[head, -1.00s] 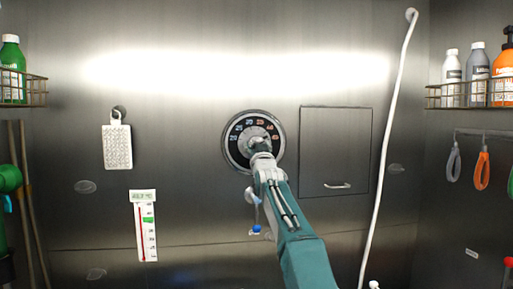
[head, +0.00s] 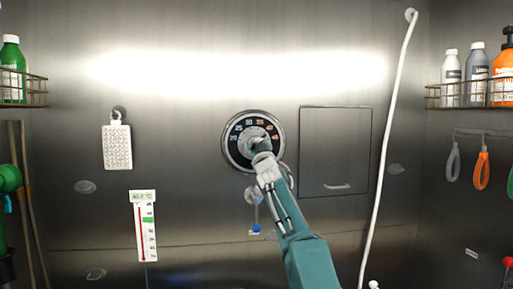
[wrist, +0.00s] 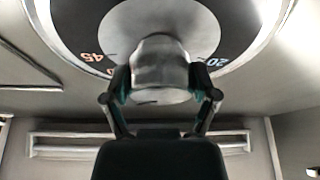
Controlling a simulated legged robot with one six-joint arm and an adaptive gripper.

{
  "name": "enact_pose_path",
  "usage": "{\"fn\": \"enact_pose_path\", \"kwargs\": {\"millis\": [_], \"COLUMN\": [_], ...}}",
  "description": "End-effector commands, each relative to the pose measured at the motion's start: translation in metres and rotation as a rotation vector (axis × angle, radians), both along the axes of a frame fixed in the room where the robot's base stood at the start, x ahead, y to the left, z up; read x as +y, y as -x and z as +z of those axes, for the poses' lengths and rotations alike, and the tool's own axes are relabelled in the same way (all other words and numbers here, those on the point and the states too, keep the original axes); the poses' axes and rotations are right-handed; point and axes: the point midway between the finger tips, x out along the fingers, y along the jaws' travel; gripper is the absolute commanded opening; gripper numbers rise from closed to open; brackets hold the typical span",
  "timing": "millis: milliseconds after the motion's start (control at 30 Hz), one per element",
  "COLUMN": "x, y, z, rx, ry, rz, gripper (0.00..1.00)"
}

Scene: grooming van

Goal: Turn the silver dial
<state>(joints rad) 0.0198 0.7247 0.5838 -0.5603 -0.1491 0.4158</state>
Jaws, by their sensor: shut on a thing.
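The silver dial (head: 246,133) is a round silver disc with a knob, set in a black ring of numbers on the metal back wall. In the wrist view the silver knob (wrist: 159,62) fills the space between my gripper's two fingers (wrist: 160,84). My gripper (head: 259,149) is shut on the knob, one finger on each side of it. In the head view my wrist hides the lower right part of the dial. Numbers 45 and 20 show on the black ring in the wrist view.
A square panel with a handle (head: 337,187) is right of the dial. A white hose (head: 392,130) hangs further right. A thermometer (head: 145,228) with a small display and a white perforated card (head: 117,147) are at left. Wire shelves with bottles (head: 477,72) flank both sides.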

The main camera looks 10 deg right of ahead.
Motion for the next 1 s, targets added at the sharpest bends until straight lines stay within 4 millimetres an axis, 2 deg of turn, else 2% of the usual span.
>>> {"fn": "enact_pose_path", "kwargs": {"millis": [1000], "x": [-0.0008], "y": [-0.0019], "z": [-0.0032], "rx": [0.004], "ry": [0.458], "rz": [0.003], "gripper": [0.28]}}
